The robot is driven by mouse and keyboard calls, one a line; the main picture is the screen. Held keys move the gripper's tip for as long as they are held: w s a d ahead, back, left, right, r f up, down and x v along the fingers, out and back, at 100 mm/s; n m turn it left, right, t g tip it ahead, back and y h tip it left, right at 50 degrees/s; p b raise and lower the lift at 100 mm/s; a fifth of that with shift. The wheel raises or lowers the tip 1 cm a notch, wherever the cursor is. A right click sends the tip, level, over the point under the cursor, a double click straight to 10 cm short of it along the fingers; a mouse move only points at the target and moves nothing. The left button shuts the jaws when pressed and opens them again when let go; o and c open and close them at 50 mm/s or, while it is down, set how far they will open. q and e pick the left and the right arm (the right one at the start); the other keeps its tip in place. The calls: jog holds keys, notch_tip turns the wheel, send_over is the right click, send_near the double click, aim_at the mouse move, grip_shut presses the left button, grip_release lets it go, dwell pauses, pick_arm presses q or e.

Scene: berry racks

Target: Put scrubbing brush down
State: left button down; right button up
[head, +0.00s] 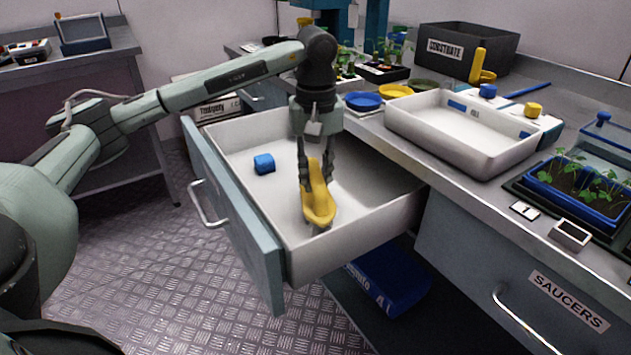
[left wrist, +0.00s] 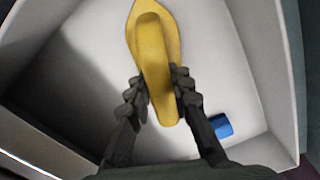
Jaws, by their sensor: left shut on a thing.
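The yellow scrubbing brush (head: 318,204) is in my left gripper (head: 317,175), inside the outline of the open drawer (head: 357,225). The fingers are shut on its handle, and its wide end points down toward the drawer floor. I cannot tell whether it touches the floor. In the left wrist view the brush (left wrist: 152,55) lies between the two fingers (left wrist: 160,98), its wide end away from the gripper. My right gripper is not in view.
A blue block (head: 264,164) lies in the drawer, left of the brush; it also shows in the left wrist view (left wrist: 221,126). A white tray (head: 455,150) stands on the counter at right, near seedling trays (head: 575,205).

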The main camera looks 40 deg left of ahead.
pick_arm(q)
jog(key=shift+f, duration=0.75)
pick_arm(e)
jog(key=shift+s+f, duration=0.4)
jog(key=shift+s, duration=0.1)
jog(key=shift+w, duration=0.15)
pick_arm(q)
jog(key=shift+f, duration=0.15)
jog(key=c, duration=1.7)
grip_release()
jog(key=o, duration=0.3)
jog(key=shift+o, duration=0.2)
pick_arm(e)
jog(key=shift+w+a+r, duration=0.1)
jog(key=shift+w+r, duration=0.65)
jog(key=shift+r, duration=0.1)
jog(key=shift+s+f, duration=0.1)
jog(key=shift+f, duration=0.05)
